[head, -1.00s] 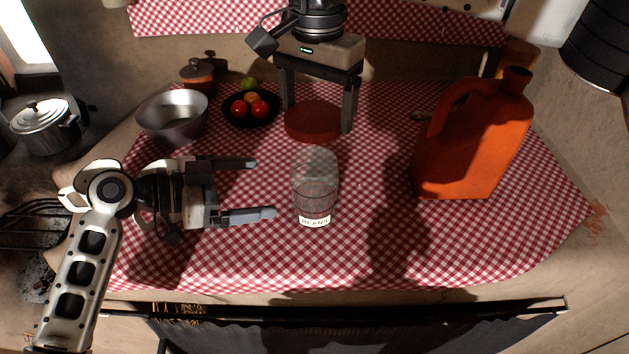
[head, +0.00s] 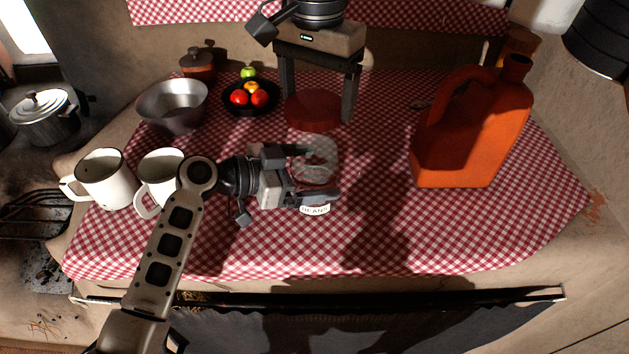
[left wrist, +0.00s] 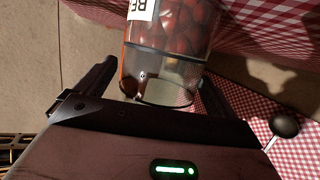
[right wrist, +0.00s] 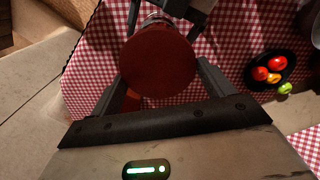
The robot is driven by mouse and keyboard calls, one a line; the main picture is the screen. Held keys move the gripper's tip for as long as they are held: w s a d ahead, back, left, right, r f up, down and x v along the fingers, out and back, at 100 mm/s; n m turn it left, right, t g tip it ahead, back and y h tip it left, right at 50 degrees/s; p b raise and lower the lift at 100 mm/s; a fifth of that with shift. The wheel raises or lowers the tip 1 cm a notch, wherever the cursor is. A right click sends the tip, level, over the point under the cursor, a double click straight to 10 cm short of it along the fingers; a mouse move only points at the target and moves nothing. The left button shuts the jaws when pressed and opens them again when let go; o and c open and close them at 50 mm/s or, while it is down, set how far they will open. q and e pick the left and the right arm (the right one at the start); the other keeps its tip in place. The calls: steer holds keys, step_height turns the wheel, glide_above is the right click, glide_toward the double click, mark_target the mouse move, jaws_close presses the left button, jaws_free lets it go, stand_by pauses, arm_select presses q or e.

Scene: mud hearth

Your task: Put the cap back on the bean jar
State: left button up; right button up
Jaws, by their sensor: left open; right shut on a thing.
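The bean jar (head: 318,161) is clear glass with a BEANS label and stands on the checked cloth. In the left wrist view the jar (left wrist: 172,50) shows dark red beans inside and an uncapped mouth. My left gripper (head: 325,172) is open, with its fingers on either side of the jar; I cannot tell whether they touch it. It also shows in the left wrist view (left wrist: 155,85). The cap (head: 313,110) is a dark red disc, also seen in the right wrist view (right wrist: 158,61). My right gripper (head: 318,118) is shut on the cap and holds it behind and above the jar.
An orange jug (head: 470,135) stands to the right. Two white mugs (head: 104,180) are at the left, beside my left arm. A metal bowl (head: 172,105) and a black dish (head: 250,108) of tomatoes and other produce are at the back left. The front right cloth is clear.

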arm_select(q)
steer(key=shift+w+d+f, duration=0.1)
steer(key=shift+w+d, duration=0.05)
steer(key=shift+d, duration=0.2)
steer(key=c, duration=1.5)
steer(key=shift+o, duration=0.2)
arm_select(e)
glide_above(316, 136)
steer(key=s, duration=0.3)
steer(key=shift+w+f, duration=0.15)
steer(key=shift+f, duration=2.3)
steer(key=shift+f, duration=0.9)
steer(key=shift+f, duration=0.65)
